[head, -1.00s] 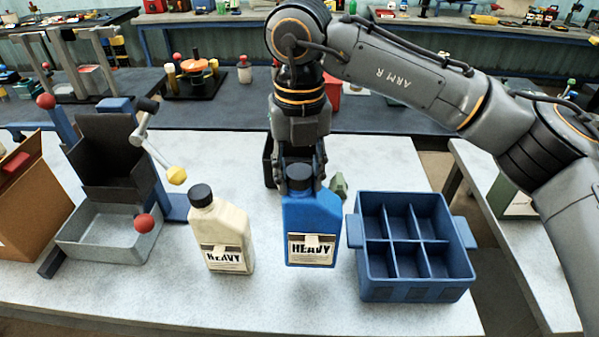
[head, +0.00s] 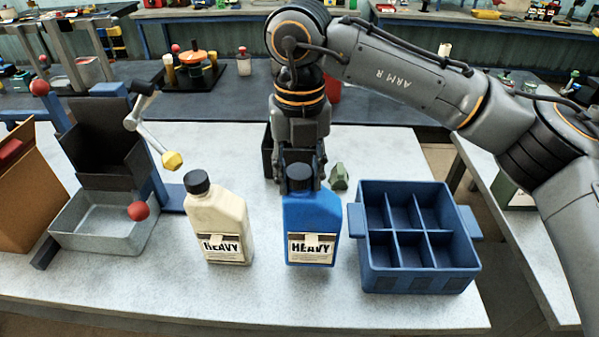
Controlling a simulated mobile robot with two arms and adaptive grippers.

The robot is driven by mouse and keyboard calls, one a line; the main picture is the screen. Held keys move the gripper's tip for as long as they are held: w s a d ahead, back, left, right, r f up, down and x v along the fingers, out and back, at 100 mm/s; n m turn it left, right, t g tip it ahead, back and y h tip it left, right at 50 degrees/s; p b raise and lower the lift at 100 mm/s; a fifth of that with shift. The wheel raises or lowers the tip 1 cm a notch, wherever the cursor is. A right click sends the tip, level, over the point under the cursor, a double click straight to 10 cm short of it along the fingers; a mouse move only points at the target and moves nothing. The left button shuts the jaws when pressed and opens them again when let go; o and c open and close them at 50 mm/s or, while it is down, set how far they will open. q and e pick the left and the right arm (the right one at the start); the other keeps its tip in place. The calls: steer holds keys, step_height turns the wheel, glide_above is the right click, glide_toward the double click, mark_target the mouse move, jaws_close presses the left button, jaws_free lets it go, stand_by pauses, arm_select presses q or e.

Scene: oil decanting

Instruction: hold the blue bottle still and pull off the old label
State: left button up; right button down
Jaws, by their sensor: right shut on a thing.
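The blue bottle (head: 312,215) stands upright on the pale table, with a dark cap. Its old label (head: 311,248), white with the word HEAVY, is on the front face and has a pale patch across its top. My right gripper (head: 300,178) comes down from behind and is shut on the blue bottle near its cap and shoulders. The bottle's cap and body partly hide the fingers. My left gripper is not in view.
A cream bottle (head: 217,215) with a similar label stands to the left. A blue divided crate (head: 415,280) stands close on the right. A cranked machine with a grey tray (head: 100,238) and a cardboard box (head: 22,200) are at left. The table front is clear.

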mark_target(304, 210)
steer(key=shift+f+b, duration=1.3)
steer(key=shift+f, duration=0.35)
